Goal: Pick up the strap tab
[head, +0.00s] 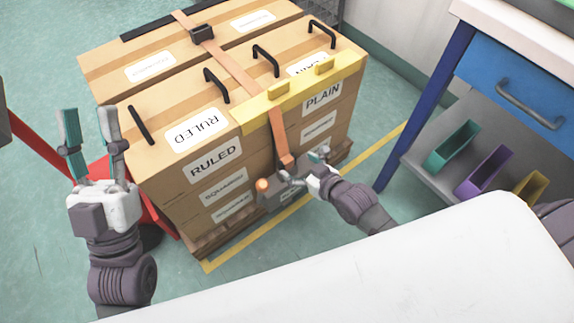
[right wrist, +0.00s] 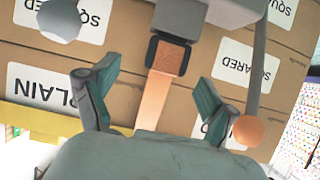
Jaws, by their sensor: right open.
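An orange strap (head: 279,135) runs over the top of stacked cardboard boxes and hangs down their front. Its lower end, the strap tab (head: 286,161), lies at my right gripper (head: 301,168). In the right wrist view the strap (right wrist: 155,98) runs between the two spread teal fingers of my right gripper (right wrist: 157,80), and neither finger visibly pinches it. The strap enters a dark buckle frame (right wrist: 153,52) on a grey tensioner, which carries a lever with an orange knob (right wrist: 247,130). My left gripper (head: 90,118) is open, empty and raised left of the boxes.
The box stack (head: 180,120) has black handles and yellow edge protectors (head: 305,92) under the strap. A blue bench (head: 500,75) with coloured bins (head: 485,170) stands on the right. A white surface (head: 380,270) fills the front.

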